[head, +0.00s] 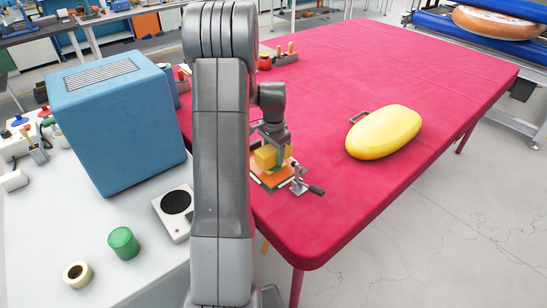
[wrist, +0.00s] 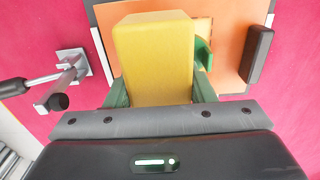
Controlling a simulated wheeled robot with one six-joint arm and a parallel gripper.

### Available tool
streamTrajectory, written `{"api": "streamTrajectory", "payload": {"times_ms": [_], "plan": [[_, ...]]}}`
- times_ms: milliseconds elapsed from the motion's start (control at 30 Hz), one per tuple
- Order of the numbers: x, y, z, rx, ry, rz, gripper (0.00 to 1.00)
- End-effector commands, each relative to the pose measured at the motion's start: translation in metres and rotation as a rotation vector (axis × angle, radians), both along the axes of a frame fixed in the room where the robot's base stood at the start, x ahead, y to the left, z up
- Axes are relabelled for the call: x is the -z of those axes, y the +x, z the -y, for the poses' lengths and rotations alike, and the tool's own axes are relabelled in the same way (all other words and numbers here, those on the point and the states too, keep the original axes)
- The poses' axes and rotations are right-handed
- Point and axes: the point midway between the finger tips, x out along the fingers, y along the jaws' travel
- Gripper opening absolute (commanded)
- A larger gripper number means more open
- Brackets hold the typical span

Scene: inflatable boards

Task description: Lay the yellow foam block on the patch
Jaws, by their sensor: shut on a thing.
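My gripper (head: 273,151) is shut on the yellow foam block (head: 265,158), with its green fingers on either side of it. In the wrist view, the block (wrist: 153,55) fills the space between the fingers and hides much of what lies below. Under it is an orange sheet (wrist: 228,55) with a lighter tan rectangle (wrist: 203,28), which seems to be the patch, mostly covered by the block. The orange sheet (head: 270,182) also shows in the head view, on the red table. I cannot tell whether the block touches the patch or hangs just above it.
A metal clamp with a black handle (head: 312,189) stands at the sheet's edge. A dark bar (wrist: 257,54) lies on the sheet beside the block. A yellow oval inflatable (head: 383,132) lies to the right on the red table (head: 400,75). A blue box (head: 115,120) stands left.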

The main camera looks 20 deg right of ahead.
Motion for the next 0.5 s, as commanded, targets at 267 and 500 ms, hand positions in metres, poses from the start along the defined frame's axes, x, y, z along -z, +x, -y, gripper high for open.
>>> {"api": "streamTrajectory", "payload": {"times_ms": [267,500], "plan": [[0.022,0.0,0.0,0.0,0.0,0.0,0.28],[0.027,0.0,0.0,0.0,0.0,0.0,0.28]]}}
